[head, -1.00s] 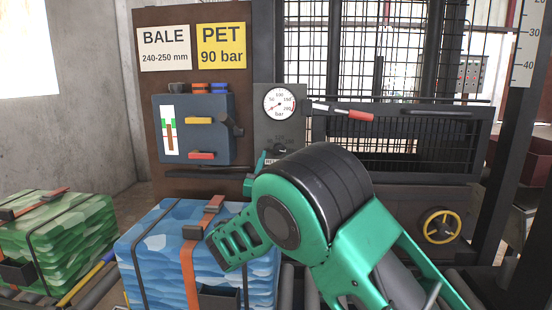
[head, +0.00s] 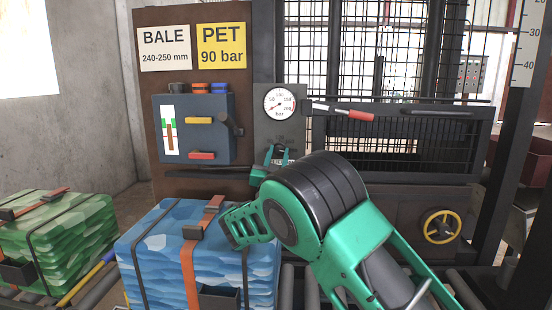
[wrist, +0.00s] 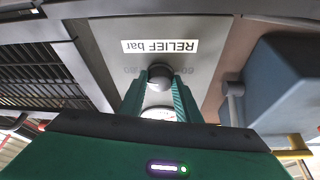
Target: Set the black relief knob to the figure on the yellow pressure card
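The yellow pressure card (head: 221,45) reads PET 90 bar. In the head view my gripper (head: 278,156) is at the grey panel (head: 297,127) below the round gauge (head: 279,104), hiding most of the knob. Faint scale figures show beside the knob, but its setting is not readable.
A white BALE 240-250 mm card (head: 165,49) hangs beside the yellow one. A blue-grey box (head: 190,145) with yellow and red levers is left of the panel. A strapped blue bale (head: 160,250) and a green bale (head: 60,235) stand in front. A red-handled lever (head: 360,116) is to the right.

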